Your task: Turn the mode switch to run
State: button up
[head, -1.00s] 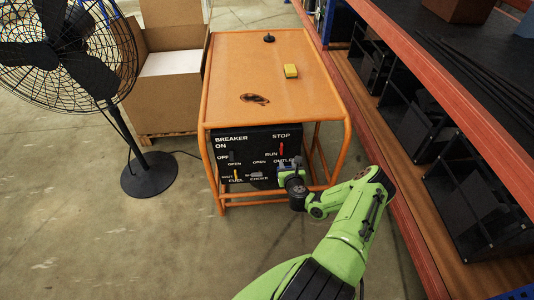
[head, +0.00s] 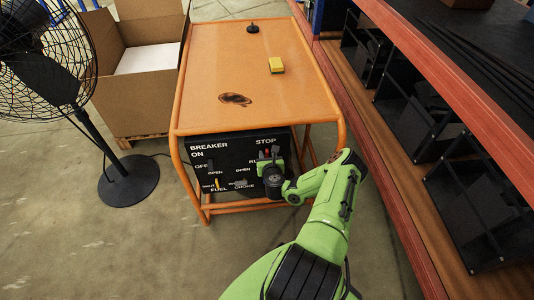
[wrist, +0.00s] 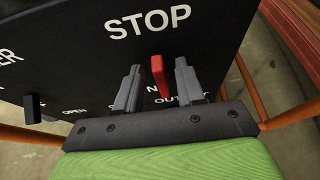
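The mode switch is a red lever (wrist: 159,72) on the black control panel (head: 231,150), under the word STOP. In the head view it shows as a small red spot (head: 267,153) behind my gripper (head: 269,162). In the wrist view my gripper (wrist: 158,82) is open, with one finger on each side of the red lever. Gaps show on both sides, so the fingers look apart from it. The lever's end points up towards STOP. The word RUN below it is mostly hidden by my gripper; only its N shows.
The panel sits under an orange generator frame (head: 176,120) with a yellow block (head: 276,65) on top. A breaker switch (wrist: 33,108) is left of my gripper. A fan (head: 127,182) and an open cardboard box (head: 147,108) stand left; a red-edged shelf (head: 430,95) stands right.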

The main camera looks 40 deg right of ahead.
grip_shut()
jog(key=shift+a+r, duration=0.1)
dwell(0.3)
jog(key=shift+w+a+n+g+h+p, duration=0.35)
jog(key=shift+n+h+p, duration=0.25)
jog(key=shift+n, duration=0.3)
jog(key=shift+w+a+f+n+g+h+b, duration=0.1)
jog(key=shift+w+a+f+n+h+b, duration=0.2)
jog(key=shift+a+f+n+h+b, duration=1.1)
jog(key=shift+w+d+n+g+h+p, duration=0.25)
jog(key=shift+d+n+h, duration=0.35)
jog(key=shift+n, duration=1.85)
jog(key=shift+w+a+f+n+h+b, duration=0.55)
jog(key=shift+n+h, duration=0.55)
jog(key=shift+n, duration=0.85)
jog(key=shift+s+f, duration=0.15)
